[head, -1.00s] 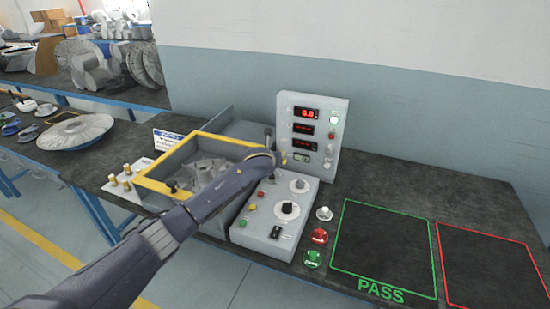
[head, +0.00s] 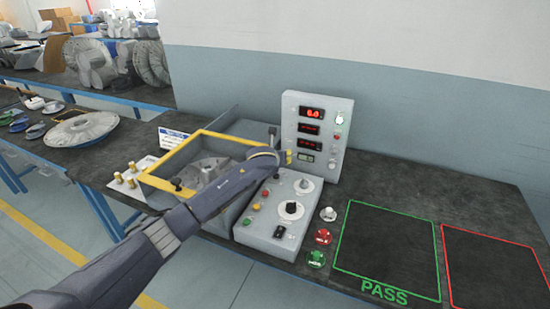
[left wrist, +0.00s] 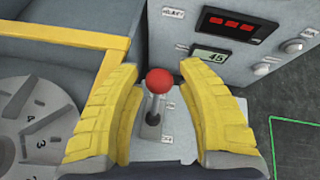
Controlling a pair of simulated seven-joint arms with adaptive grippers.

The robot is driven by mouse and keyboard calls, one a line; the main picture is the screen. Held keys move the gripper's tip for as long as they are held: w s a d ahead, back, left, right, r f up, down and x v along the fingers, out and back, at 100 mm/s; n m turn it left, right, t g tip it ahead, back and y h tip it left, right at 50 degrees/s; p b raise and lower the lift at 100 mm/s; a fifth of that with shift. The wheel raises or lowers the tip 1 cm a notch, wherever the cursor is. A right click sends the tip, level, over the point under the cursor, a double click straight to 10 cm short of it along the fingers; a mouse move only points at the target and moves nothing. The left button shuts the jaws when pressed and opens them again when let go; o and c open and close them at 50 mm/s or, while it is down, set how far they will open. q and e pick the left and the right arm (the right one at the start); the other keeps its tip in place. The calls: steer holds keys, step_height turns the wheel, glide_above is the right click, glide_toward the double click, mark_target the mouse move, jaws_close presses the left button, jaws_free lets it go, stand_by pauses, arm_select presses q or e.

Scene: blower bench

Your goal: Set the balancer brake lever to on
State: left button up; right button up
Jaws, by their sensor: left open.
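The brake lever (left wrist: 157,100) has a red ball on a grey stem, rising from a slotted plate on the balancer. It stands roughly upright in the left wrist view. My left gripper (left wrist: 158,72) is open, its yellow fingers on either side of the lever with gaps between. In the head view the left gripper (head: 286,157) is at the foot of the display panel (head: 317,137) and hides the lever. Small labels by the lever are too blurred to read. My right gripper is in neither view.
The yellow-framed balancer box (head: 202,136) is left of the lever, with a grey rotor (left wrist: 25,120) inside. The control box (head: 272,235) with knobs and buttons is in front. Red and green buttons (head: 317,259) and an empty PASS area (head: 385,245) lie right.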

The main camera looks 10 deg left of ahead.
arm_select(q)
steer(key=v, duration=1.1)
steer(key=shift+a, duration=0.15)
